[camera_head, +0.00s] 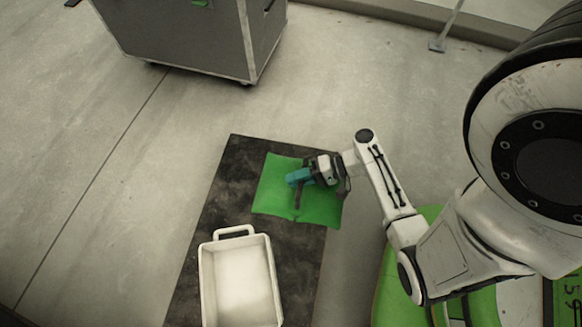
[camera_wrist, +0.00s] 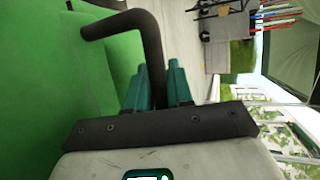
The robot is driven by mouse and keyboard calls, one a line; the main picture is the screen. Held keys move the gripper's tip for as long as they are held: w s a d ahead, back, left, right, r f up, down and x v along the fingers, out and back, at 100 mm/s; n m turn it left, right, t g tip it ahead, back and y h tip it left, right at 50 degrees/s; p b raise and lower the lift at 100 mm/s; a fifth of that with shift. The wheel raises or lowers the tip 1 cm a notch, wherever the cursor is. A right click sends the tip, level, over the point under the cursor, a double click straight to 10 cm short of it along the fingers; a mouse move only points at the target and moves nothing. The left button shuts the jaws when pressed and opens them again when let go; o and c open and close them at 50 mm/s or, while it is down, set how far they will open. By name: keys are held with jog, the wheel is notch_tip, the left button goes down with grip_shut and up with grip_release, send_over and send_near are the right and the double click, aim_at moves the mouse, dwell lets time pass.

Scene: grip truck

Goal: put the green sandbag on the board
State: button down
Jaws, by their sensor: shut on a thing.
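The green sandbag (camera_head: 272,196) appears over the dark rectangular board (camera_head: 216,203) in the head view, with its right edge reaching slightly past the board's right edge. I cannot tell whether it rests on the board or hangs just above it. My gripper (camera_head: 299,178) is at the middle of the bag, shut on its dark handle. In the wrist view, the teal fingertips of my gripper (camera_wrist: 163,88) close around the black bent handle (camera_wrist: 150,45), and the green bag (camera_wrist: 50,95) fills the left side. The fingers hide part of the handle.
A white open box (camera_head: 238,232) with a handle sits at the board's near end. A large grey wheeled case (camera_head: 185,42) stands at the upper left. A thin post (camera_head: 447,27) stands at the upper right. The concrete floor left of the board is clear.

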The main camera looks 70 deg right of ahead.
aim_at(264, 169)
jog(key=w+f+b, duration=0.1)
jog(key=w, duration=0.1)
jog(key=w+d+f+b, duration=0.1)
jog(key=w, duration=0.1)
jog(key=w+d+f+b, duration=0.1)
jog(key=w, duration=0.2)
jog(key=shift+w+f, duration=0.1)
jog(key=shift+f, duration=0.05)
jog(key=w+f+b, duration=0.2)
jog(key=w+d+f+b, duration=0.1)
jog(key=f, duration=0.1)
jog(key=shift+w+b, duration=0.35)
jog(key=shift+b, duration=0.05)
jog(key=shift+w+d+f+b, duration=0.15)
jog(key=shift+w+f+b, duration=0.25)
jog(key=shift+w+f, duration=0.15)
jog(key=shift+w+f, duration=0.15)
jog(key=shift+f, duration=0.05)
jog(key=shift+w+d+f+b, duration=0.1)
jog(key=shift+w+f+b, duration=0.1)
jog(key=shift+f+b, duration=1.3)
jog(key=shift+f, duration=0.35)
jog(key=c, duration=1)
grip_release()
jog(key=shift+s+f, duration=0.1)
jog(key=shift+s, duration=0.05)
